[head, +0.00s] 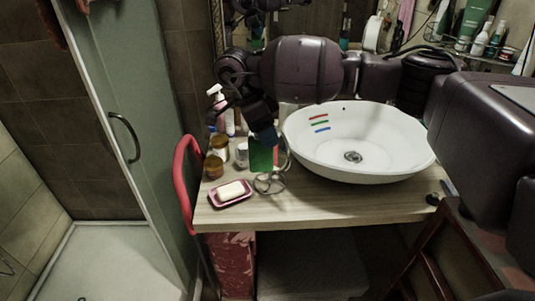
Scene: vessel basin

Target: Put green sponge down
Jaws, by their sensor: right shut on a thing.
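The green sponge (261,158) hangs upright below my right gripper (265,136), at the left side of the basin. My right gripper points down and is shut on the sponge's top part. The sponge's lower end is close above the wooden counter (330,205); I cannot tell whether it touches. The white vessel basin (400,160) stands to the right, with red, green and blue marks on its inner wall. My left gripper is not in view.
A soap dish (216,201) with a white soap bar (231,190) sits at the counter's front left. A coiled grey metal object (268,184) lies just below the sponge. Jars (214,166) and a pump bottle (217,100) stand left. The front counter strip is clear.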

